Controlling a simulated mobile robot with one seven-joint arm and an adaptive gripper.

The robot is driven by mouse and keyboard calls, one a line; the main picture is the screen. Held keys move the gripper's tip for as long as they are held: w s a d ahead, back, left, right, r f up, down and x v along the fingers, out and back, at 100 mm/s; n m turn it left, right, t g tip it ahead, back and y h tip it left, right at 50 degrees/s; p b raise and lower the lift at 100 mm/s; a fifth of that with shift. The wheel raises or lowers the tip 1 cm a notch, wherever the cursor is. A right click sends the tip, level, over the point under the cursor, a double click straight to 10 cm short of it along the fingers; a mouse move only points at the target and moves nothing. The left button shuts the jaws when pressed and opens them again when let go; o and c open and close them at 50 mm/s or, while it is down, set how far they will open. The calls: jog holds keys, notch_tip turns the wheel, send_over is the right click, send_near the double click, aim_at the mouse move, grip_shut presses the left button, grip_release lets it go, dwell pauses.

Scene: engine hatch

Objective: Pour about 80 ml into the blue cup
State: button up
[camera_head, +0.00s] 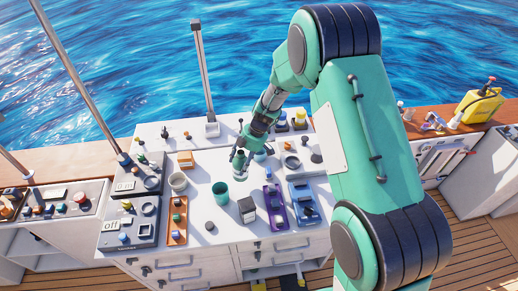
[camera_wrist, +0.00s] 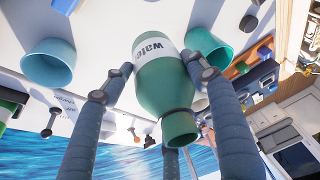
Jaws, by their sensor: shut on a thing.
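My gripper (camera_head: 240,157) is shut on a green bottle (camera_wrist: 165,85) with a white label reading "wate…". The fingers stand on both sides of the bottle in the wrist view. The bottle's narrow dark-ringed neck points toward the sea side of that view; its exact tilt is hard to tell. The blue cup (camera_wrist: 48,65) stands open on the white worktop, apart from the bottle. In the head view it seems to be the bluish cup (camera_head: 260,156) just right of my gripper, partly hidden. A green cup (camera_wrist: 213,45) stands on the bottle's other side, and in the head view (camera_head: 220,193).
A pale cup (camera_head: 177,181) stands left of the green cup. A dark-and-white box (camera_head: 246,209), a purple tray (camera_head: 276,208) and a blue tray (camera_head: 304,204) lie in front. An orange tray (camera_head: 176,222) is at left. Bottles with yellow (camera_head: 299,119) stand behind.

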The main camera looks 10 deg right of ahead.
jog(key=w+m+t+h+p, duration=0.3)
jog(key=w+m+p, duration=0.8)
jog(key=w+m, duration=0.3)
jog(key=shift+a+r+m, duration=0.15)
jog(key=shift+r+m, duration=0.1)
jog(key=shift+m, duration=0.35)
jog(key=shift+s+d+x, duration=0.1)
jog(key=shift+s+x, duration=0.05)
jog(key=shift+x, duration=0.7)
jog(key=shift+s+d+x, duration=0.1)
jog(key=shift+s+x, duration=0.05)
jog(key=shift+x, duration=0.65)
jog(key=shift+s+d+x, duration=0.1)
jog(key=shift+s+x, duration=0.05)
jog(key=shift+x, duration=0.7)
jog(key=shift+f, duration=0.1)
